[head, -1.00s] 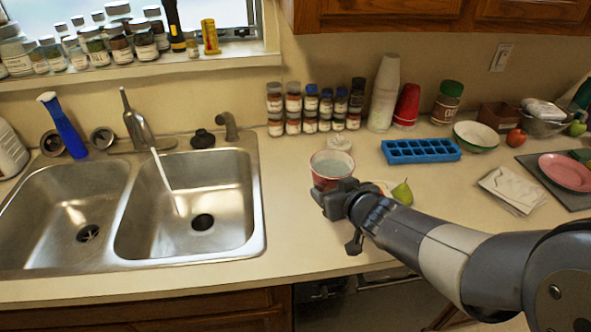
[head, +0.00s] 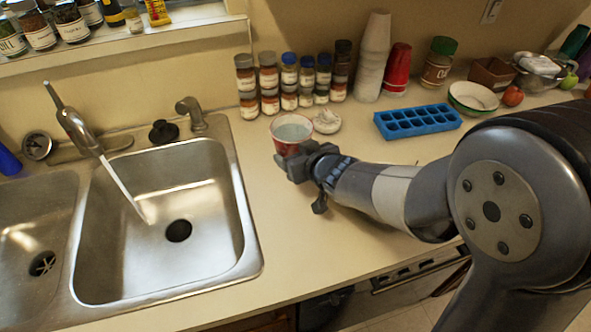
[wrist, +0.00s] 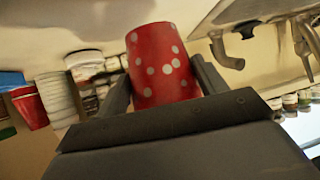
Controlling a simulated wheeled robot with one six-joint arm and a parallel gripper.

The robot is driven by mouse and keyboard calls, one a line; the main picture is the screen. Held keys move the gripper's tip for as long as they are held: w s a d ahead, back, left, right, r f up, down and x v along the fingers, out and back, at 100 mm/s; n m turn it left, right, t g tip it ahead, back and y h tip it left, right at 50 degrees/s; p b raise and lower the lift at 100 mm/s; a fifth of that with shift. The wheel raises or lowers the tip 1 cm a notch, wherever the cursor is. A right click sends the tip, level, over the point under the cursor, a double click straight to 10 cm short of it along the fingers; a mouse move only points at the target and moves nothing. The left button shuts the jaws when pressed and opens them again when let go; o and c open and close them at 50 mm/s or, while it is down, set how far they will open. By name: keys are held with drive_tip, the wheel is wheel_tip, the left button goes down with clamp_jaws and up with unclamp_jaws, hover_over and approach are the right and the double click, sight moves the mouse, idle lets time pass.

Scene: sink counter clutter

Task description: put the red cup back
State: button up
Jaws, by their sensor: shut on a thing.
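The red cup (head: 291,140) with white dots is held by my gripper (head: 300,160) at the counter, right of the sink. In the head view it is roughly upright, with something pale and watery inside. The wrist view shows the dotted cup (wrist: 160,65) between the two fingers of my gripper (wrist: 163,85), which are shut on it. I cannot tell whether its base touches the counter. A plain red cup stack (head: 397,70) stands at the back wall, right of a tall white cup stack (head: 374,60).
The double sink (head: 160,190) lies left, its faucet running. Several spice jars (head: 290,82) stand behind the cup, with a small white item (head: 327,121) beside it. A blue ice tray (head: 418,121) lies right. Bare counter lies between sink and arm.

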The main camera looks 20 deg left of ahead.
drive_tip(key=shift+f+b, duration=0.5)
drive_tip(key=shift+f, duration=1.4)
drive_tip(key=shift+f, duration=0.15)
drive_tip(key=o, duration=0.9)
drive_tip(key=shift+o, duration=0.2)
drive_tip(key=shift+r, duration=0.25)
drive_tip(key=p+v, duration=0.2)
drive_tip(key=v, duration=1)
drive_tip(key=shift+f, duration=0.2)
